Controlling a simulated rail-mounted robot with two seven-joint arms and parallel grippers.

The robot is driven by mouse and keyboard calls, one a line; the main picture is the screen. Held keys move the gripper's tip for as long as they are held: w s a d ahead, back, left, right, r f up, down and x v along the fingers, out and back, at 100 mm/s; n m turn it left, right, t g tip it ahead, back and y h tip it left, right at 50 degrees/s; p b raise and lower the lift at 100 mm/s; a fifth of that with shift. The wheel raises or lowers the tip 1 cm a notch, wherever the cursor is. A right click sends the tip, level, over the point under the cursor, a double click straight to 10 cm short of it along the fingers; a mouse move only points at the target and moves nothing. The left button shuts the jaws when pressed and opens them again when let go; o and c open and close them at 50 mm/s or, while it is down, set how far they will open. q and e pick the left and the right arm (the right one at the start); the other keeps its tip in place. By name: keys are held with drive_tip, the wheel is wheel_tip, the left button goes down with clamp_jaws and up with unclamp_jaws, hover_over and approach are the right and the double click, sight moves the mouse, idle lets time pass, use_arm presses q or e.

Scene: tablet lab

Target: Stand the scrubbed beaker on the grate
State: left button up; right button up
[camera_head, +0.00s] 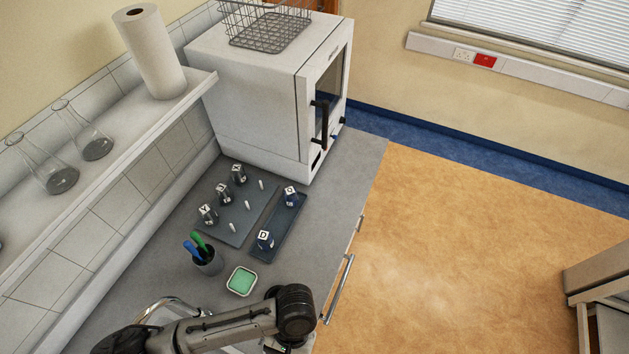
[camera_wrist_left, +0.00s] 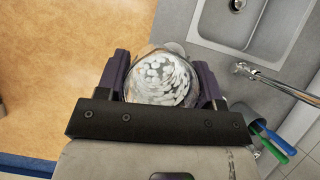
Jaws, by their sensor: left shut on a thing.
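The beaker (camera_wrist_left: 160,82) is clear round glass, covered with many white blobs that look like foam; I cannot tell if they are inside or on the wall. In the left wrist view my left gripper (camera_wrist_left: 162,88) is shut on it, with a purple finger on each side. In the head view the beaker and left fingers are hidden; only my dark left arm shows at the bottom. I cannot make out a grate for certain in either view. My right gripper is not in view.
A sink (camera_wrist_left: 222,22) with a chrome tap (camera_wrist_left: 270,78) lies beside the beaker. A pen cup (camera_head: 208,264) and a green sponge dish (camera_head: 241,281) stand on the counter. Behind are trays of labelled bottles (camera_head: 229,231) and a white oven (camera_head: 245,100) with a wire basket (camera_head: 264,30) on top.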

use_arm(q)
drive_tip(key=s+a+r+n+h, duration=0.1)
drive_tip(key=s+a+r+n, duration=0.1)
drive_tip(key=a+r, duration=0.35)
drive_tip(key=w+a+r, duration=0.4)
drive_tip(key=w+r, duration=0.4)
drive_tip(key=w+a+r+n, duration=0.1)
drive_tip(key=w+a+r, duration=0.3)
drive_tip(key=w+r, duration=0.4)
drive_tip(key=shift+w+a+r+n+h, duration=0.2)
drive_tip(key=shift+r+n+h, duration=0.15)
drive_tip(key=shift+r, duration=0.3)
